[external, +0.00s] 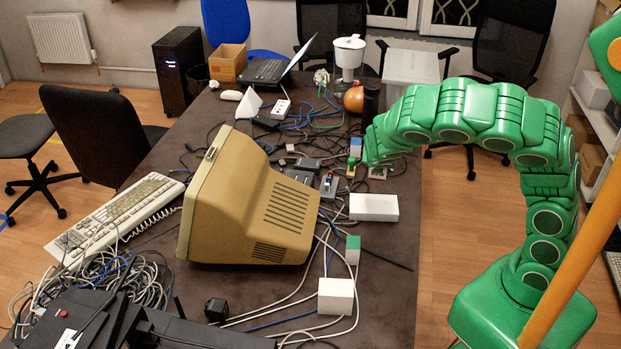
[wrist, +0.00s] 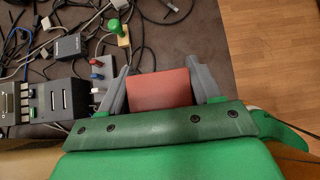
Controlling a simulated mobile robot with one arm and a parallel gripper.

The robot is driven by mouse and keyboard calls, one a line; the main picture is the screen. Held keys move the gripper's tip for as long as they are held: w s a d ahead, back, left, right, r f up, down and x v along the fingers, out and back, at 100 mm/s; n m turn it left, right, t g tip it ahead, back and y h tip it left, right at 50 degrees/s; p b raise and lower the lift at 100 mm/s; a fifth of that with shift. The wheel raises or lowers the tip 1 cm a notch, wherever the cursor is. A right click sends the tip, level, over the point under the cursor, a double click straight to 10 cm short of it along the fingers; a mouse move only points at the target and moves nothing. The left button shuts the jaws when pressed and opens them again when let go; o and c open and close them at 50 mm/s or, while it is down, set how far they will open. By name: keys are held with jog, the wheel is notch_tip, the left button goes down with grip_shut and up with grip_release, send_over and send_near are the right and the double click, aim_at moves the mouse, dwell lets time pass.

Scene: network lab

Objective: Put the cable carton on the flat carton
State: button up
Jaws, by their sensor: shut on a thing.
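My gripper (wrist: 161,84) is shut on a box with a plain red face (wrist: 158,90), which I take to be the cable carton. The box sits between the two grey fingers in the wrist view. In the external view my gripper (external: 371,150) is over the right side of the dark table, and I cannot make out the held box clearly there. A low white box (external: 374,207), likely the flat carton, lies on the table nearer the camera than my gripper and apart from it. It does not show in the wrist view.
A beige monitor (external: 252,205) stands left of the white box. A white block (external: 336,296) and a green-and-white box (external: 352,250) are nearer the camera. Cables and small devices (wrist: 68,46) clutter the table. A green pawn-like piece (wrist: 115,27) stands near my gripper.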

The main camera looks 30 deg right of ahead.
send_over(374, 201)
jog(key=shift+s+f, duration=0.1)
jog(key=shift+f, duration=5.35)
jog(key=shift+f, duration=0.1)
jog(key=o, duration=1.2)
jog(key=shift+s+a+r, duration=0.15)
jog(key=shift+a+r, duration=0.05)
jog(key=shift+r, duration=0.2)
jog(key=v, duration=1.1)
jog(key=shift+s+r, duration=0.1)
jog(key=shift+r, duration=0.05)
